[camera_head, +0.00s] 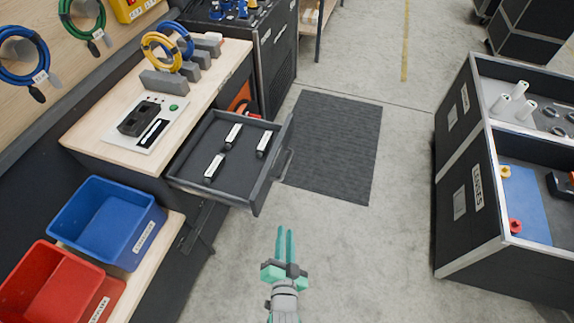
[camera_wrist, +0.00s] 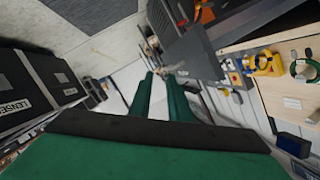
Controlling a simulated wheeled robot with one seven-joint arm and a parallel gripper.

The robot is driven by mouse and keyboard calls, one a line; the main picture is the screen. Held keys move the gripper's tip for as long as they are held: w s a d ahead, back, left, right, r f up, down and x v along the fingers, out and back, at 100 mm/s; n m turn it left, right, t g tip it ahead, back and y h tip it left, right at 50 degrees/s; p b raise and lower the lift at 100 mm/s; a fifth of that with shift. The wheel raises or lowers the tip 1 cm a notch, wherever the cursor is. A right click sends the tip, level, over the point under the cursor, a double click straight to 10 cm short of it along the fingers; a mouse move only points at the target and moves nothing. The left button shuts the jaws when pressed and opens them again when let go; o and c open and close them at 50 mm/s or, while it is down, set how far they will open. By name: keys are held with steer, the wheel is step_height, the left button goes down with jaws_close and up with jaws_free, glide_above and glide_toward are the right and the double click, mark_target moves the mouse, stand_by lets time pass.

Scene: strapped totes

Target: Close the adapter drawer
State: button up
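The adapter drawer (camera_head: 226,160) is a dark grey open drawer pulled out from under the wooden workbench. Several small adapters with white labels lie in it, such as one adapter (camera_head: 214,167) near its front. A handle (camera_head: 284,164) is on its front panel, on the right side. My green gripper (camera_head: 285,243) is below and to the right of the drawer, apart from it. Its two fingers are close together with only a narrow gap, and nothing shows between them. In the wrist view the fingers (camera_wrist: 160,95) run nearly parallel, and a dark grey panel, possibly the drawer, is beyond them.
The wooden bench (camera_head: 95,133) carries a test device and coiled cables. A blue bin (camera_head: 108,222) and a red bin (camera_head: 55,285) stand at lower left. A large black case marked LENSES (camera_head: 460,200) stands at right. The floor between, with a dark mat (camera_head: 335,140), is clear.

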mark_target(287, 164)
steer(key=w+m, duration=0.1)
steer(key=w, duration=0.7)
steer(key=w+m, duration=0.1)
steer(key=w, duration=0.8)
steer(key=w+m, duration=0.1)
steer(key=w, duration=0.8)
steer(key=shift+w+d+r+m, duration=0.1)
steer(key=shift+w+d+m, duration=0.1)
steer(key=shift+m, duration=0.1)
jaws_close()
